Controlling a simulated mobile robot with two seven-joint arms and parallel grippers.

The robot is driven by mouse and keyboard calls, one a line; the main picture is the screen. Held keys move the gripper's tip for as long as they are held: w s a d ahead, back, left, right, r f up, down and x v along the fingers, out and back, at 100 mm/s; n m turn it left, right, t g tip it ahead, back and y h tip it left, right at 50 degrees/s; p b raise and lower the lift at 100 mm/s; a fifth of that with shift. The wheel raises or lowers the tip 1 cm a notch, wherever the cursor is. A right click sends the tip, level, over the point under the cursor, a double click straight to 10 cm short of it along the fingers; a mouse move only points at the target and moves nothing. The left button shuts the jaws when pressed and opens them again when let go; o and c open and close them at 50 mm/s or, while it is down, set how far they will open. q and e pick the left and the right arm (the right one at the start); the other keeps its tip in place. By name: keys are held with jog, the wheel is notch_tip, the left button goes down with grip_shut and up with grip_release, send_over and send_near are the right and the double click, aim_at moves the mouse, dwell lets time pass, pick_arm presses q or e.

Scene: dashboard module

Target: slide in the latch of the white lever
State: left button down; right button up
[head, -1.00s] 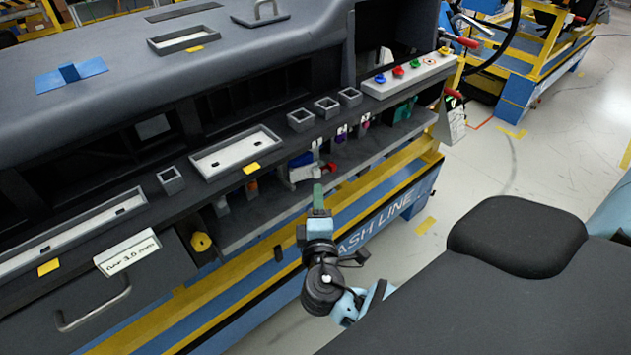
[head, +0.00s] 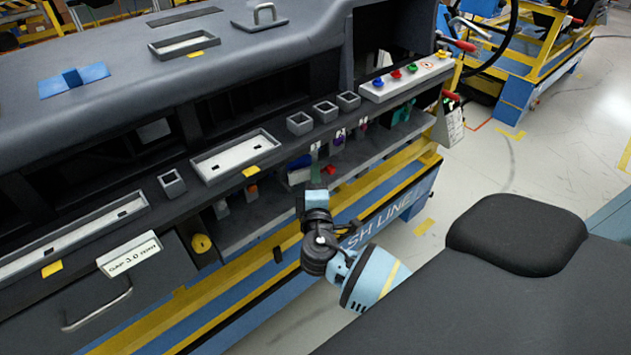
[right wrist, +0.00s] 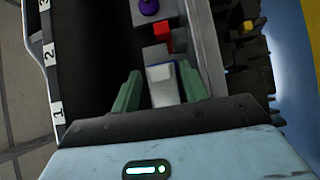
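The white lever (right wrist: 163,82) shows in the right wrist view as a pale block with a blue edge. My right gripper (right wrist: 160,73) is open, with one green finger on each side of the lever; I cannot tell whether either finger touches it. A red latch piece (right wrist: 161,38) sits just beyond the lever. In the head view my right gripper (head: 316,176) reaches to the dashboard's lower shelf and hides most of the lever. The red piece (head: 331,170) and a blue part (head: 299,168) show beside it. My left gripper is not seen.
A purple knob (right wrist: 148,7) lies beyond the red piece. Numbered tags (head: 340,134) line the ledge above the shelf. The button panel (head: 408,78) is farther right, and a yellow knob (head: 201,243) is at lower left.

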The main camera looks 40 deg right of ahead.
jog(key=c, duration=0.7)
jog(key=shift+w+d+f+n+t+y, duration=0.1)
jog(key=shift+w+d+n+t+y, duration=0.25)
jog(key=shift+n+y, duration=0.3)
jog(key=shift+w+d+n+t+y, duration=0.1)
jog(key=shift+n+t+y, duration=0.35)
jog(key=shift+y, duration=0.4)
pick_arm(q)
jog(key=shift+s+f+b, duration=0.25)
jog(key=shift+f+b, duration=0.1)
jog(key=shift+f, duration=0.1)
pick_arm(e)
jog(key=shift+o, duration=0.2)
jog(key=shift+w+d+n+t+y, duration=0.1)
jog(key=shift+w+n+t+y, duration=0.2)
jog(key=shift+n+y, duration=0.45)
jog(key=o, duration=0.7)
jog(key=shift+o, duration=0.2)
pick_arm(q)
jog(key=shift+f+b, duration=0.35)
jog(key=shift+b, duration=0.05)
pick_arm(e)
jog(key=v, duration=0.8)
